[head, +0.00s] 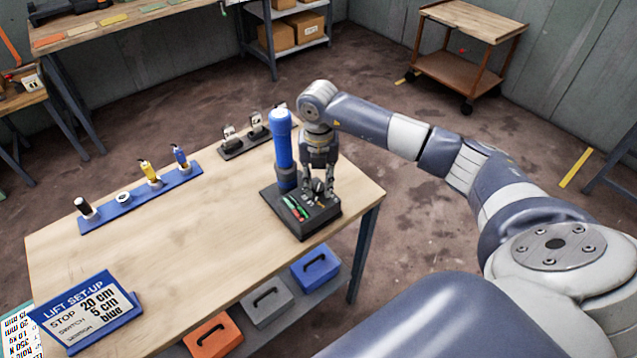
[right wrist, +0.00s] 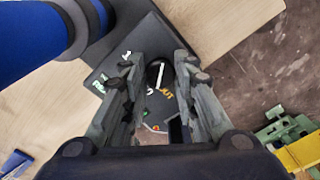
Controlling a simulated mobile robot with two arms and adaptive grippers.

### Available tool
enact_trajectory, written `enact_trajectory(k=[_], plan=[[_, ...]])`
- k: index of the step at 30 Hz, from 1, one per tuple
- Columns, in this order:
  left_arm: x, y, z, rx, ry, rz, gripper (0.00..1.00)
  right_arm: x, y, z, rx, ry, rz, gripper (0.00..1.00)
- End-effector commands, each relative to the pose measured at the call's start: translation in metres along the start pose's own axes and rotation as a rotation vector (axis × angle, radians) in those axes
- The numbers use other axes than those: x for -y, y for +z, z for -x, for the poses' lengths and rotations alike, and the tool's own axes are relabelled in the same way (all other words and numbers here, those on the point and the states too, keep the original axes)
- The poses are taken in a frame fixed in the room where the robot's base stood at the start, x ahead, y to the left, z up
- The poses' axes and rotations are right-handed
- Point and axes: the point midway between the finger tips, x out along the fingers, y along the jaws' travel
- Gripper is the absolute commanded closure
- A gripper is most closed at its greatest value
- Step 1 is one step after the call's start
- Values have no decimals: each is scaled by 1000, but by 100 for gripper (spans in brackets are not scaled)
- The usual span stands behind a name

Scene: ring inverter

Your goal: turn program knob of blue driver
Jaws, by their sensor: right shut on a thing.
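The blue driver (head: 281,140) is a tall blue cylinder standing upright on a black base (head: 307,230) at the right end of the table. It also shows at the upper left of the right wrist view (right wrist: 30,38). The program knob (right wrist: 155,75) is dark with a white pointer line and sits on the base's panel; in the head view the fingers hide it. My right gripper (head: 317,188) points down over the panel, its fingers shut on the knob from both sides. My left gripper is in neither view.
A blue rack (head: 140,200) with several small tools and a smaller dark rack (head: 245,148) stand at the table's back. A sign reading "LIFT SET-UP" (head: 88,310) is at the front left. The table's middle (head: 190,240) is clear. Toolboxes (head: 265,302) sit on the shelf below.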

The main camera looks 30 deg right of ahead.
Motion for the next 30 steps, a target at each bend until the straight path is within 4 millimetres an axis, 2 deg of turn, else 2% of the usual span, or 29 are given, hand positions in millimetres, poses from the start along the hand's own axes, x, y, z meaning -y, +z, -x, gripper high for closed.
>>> enact_trajectory(k=[13, 30], plan=[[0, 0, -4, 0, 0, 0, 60, 0, 1, 1, 2, 0, -253, 97], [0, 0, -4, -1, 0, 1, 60, 0, 1, 1, 3, 1, -299, 97]])
